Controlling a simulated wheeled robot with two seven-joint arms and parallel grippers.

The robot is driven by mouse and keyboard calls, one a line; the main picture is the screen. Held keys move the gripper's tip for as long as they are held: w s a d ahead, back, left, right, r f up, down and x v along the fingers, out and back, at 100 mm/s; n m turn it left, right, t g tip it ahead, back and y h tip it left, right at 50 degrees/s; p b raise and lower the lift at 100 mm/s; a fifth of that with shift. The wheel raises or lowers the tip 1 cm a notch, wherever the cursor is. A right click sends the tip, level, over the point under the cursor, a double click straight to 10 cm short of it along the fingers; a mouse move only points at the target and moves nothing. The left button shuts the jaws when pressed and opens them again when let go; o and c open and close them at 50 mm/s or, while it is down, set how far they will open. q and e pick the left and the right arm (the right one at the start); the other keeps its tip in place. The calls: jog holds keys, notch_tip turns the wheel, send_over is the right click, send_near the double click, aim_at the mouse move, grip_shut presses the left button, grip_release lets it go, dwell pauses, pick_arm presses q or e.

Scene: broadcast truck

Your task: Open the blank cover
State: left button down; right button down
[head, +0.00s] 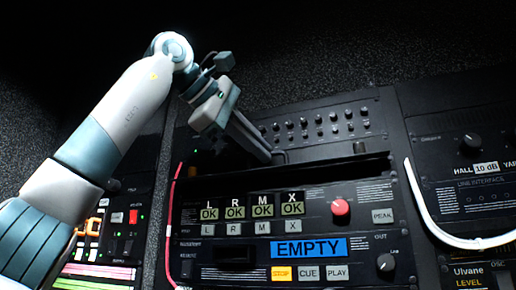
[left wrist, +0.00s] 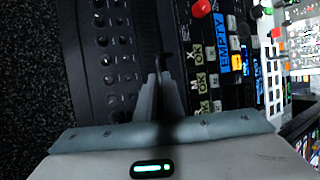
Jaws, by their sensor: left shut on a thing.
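The blank cover (head: 322,169) is a long plain black panel in the rack, between the rows of small knobs and the unit with the OK displays. Its upper edge seems to stand out from the rack; how far it is tilted is hard to tell. My left gripper (head: 266,155) reaches down to its upper edge, left of the middle. In the left wrist view the fingers (left wrist: 159,82) are closed together at a small dark handle (left wrist: 158,64), partly hidden between them. A second small dark handle (head: 359,147) shows toward the cover's right end. My right gripper is in neither view.
Above the cover is a panel with rows of small knobs (head: 315,124). Below it are a red knob (head: 340,207) and a blue EMPTY label (head: 308,249). A white cable (head: 425,215) hangs at right, a red cable (head: 172,215) at left.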

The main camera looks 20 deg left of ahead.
pick_arm(q)
jog(key=shift+w+r+g, duration=0.25)
jog(key=shift+r+g, duration=0.15)
jog(key=shift+g, duration=0.2)
jog(key=shift+w+n+g, duration=0.1)
jog(key=shift+n+g, duration=0.2)
jog(key=c, duration=2.2)
grip_release()
